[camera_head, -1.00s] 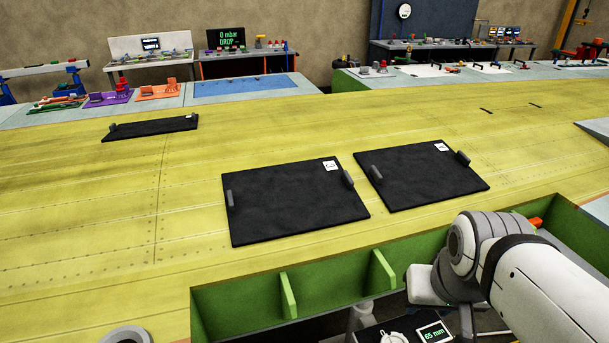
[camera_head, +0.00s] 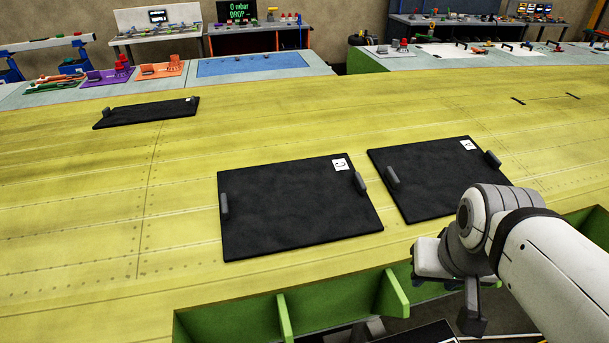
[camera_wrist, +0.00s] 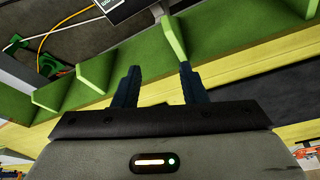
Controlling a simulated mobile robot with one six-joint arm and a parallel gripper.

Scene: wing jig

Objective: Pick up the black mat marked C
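The black mat marked C (camera_head: 295,212) lies flat on the yellow wing skin, in the middle of the head view. It has a grey handle at its left and right edges and a white label with a C at its top right corner. My gripper shows in the wrist view (camera_wrist: 158,88) with its two dark fingers apart and nothing between them. In the head view my arm is at the lower right, off the mat, and the fingers are hard to make out there.
A third mat (camera_head: 150,112) lies at the far left. A green ribbed frame (camera_head: 240,322) runs along the wing's near edge. The yellow wing skin (camera_head: 80,200) left of mat C is clear.

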